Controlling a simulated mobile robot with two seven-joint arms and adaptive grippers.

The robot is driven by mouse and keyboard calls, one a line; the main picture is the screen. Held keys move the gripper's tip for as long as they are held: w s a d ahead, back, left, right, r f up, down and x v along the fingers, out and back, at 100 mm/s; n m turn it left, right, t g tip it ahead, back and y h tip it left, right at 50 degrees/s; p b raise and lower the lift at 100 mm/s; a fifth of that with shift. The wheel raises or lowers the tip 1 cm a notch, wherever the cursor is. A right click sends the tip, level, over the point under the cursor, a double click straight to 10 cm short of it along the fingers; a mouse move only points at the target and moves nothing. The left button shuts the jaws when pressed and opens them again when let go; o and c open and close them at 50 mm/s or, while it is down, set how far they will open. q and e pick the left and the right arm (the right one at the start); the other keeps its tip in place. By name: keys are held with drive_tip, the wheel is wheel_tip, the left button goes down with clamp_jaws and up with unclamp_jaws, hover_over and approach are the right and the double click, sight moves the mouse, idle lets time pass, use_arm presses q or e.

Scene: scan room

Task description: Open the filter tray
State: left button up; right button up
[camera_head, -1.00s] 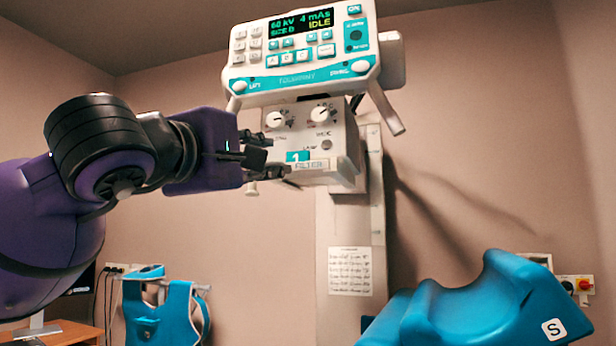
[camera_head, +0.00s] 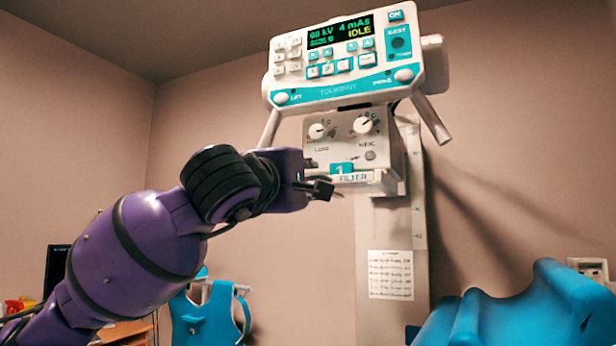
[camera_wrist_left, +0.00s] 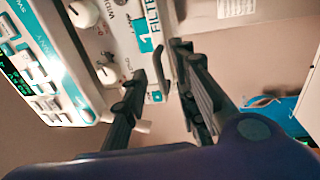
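The filter tray (camera_head: 378,181) is a pale drawer front with a teal "1" tag and a "FILTER" label, low on the grey-white collimator box. It looks closed, though my gripper partly blocks its left end. In the left wrist view, the tray front (camera_wrist_left: 150,22) shows with its label turned sideways. A dark curved bar (camera_wrist_left: 160,72) lies between my fingertips and looks like its handle. My left gripper (camera_head: 320,186) is at the tray's left end; in the wrist view its fingers (camera_wrist_left: 161,60) are apart, on either side of the bar. Contact cannot be told. My right gripper is out of view.
A control panel (camera_head: 345,88) with a lit display overhangs the collimator box (camera_head: 345,152), which has two white knobs. A column (camera_head: 390,235) stands behind. A blue padded piece (camera_head: 510,310) is at lower right, a blue apron (camera_head: 205,315) at lower left.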

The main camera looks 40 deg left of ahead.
use_arm(q)
clamp_jaws()
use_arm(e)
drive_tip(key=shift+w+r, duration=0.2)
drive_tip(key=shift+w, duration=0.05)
use_arm(q)
drive_tip(key=shift+s+d+f+b, duration=0.1)
drive_tip(key=shift+s+d+b, duration=0.05)
drive_tip(key=shift+s+b, duration=0.35)
drive_tip(key=r+b+v, duration=0.2)
drive_tip(key=b+v, duration=0.5)
drive_tip(key=v, duration=0.9)
drive_tip(key=shift+s+d+r, duration=0.2)
drive_tip(key=shift+s+r, duration=0.25)
drive_tip(key=shift+s, duration=0.15)
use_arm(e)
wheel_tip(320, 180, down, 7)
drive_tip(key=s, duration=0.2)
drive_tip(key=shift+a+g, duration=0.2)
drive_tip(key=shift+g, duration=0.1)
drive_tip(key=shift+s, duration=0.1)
